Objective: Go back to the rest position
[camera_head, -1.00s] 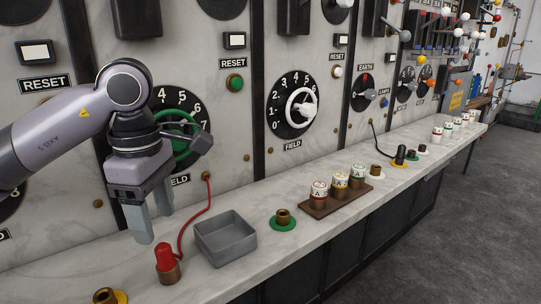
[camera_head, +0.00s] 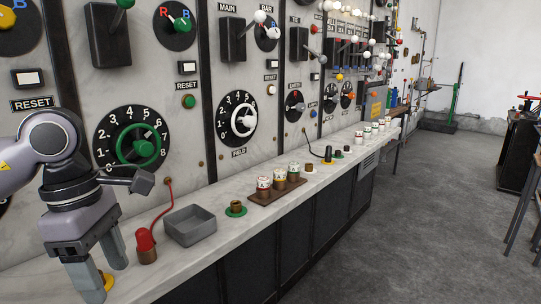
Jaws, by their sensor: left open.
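My left gripper (camera_head: 102,273) is at the lower left in the head view, fingers pointing down and apart, with nothing seen between them. It is over the near end of the marble bench (camera_head: 207,250), just left of a red-topped plug (camera_head: 145,243) with a red cable. A yellow-ringed brass socket (camera_head: 107,281) is partly hidden behind the fingers. My right gripper is not in view.
An empty grey tray (camera_head: 190,226) is right of the red plug. Further along are a green-ringed socket (camera_head: 236,209) and a brown rack (camera_head: 277,191) with several capped pieces. The panel (camera_head: 197,140) with dials and levers rises behind. Grey floor (camera_head: 400,220) is open at right.

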